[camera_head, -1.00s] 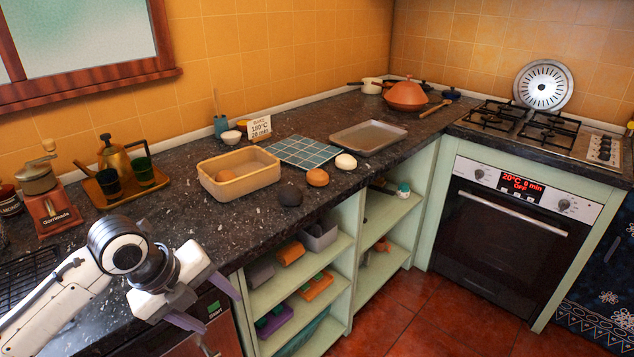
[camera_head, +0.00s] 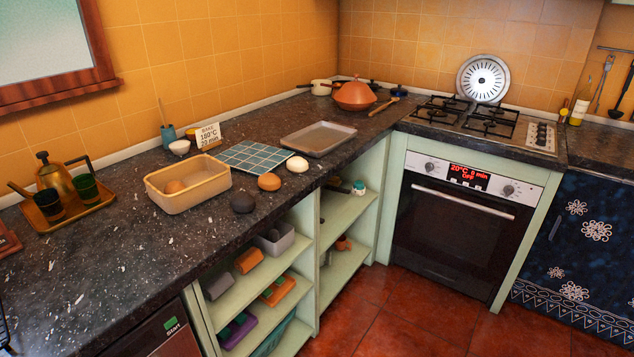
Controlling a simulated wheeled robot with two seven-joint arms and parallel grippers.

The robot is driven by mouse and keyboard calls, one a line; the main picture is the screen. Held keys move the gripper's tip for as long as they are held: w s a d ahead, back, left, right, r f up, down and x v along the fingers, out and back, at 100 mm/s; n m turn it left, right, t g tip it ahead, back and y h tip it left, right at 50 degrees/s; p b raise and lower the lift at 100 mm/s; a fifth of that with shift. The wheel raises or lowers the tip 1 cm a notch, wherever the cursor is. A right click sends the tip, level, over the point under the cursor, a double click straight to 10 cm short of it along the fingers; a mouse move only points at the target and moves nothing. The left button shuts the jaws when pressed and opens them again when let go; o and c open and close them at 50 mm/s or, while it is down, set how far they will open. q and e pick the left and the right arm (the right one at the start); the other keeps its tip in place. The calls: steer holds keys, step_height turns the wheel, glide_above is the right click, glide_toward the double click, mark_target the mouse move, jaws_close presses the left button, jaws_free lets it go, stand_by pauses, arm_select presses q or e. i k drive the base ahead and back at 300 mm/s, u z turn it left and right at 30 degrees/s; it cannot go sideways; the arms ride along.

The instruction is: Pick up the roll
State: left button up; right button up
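Several round, roll-like pieces are in the head view. I cannot tell which of these is the roll meant. Neither of my grippers shows in the head view now.
A blue tiled board (camera_head: 254,157) and a grey metal tray (camera_head: 318,138) lie behind the round pieces. A brass teapot and green cups stand on a tray (camera_head: 92,208) at left. An oven (camera_head: 450,225) is at right. The dark counter (camera_head: 130,255) is clear at front left.

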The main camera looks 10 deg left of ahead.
mark_target(268, 181)
steer(key=z, duration=1)
steer(key=i, duration=2.8)
steer(key=u, duration=3.05)
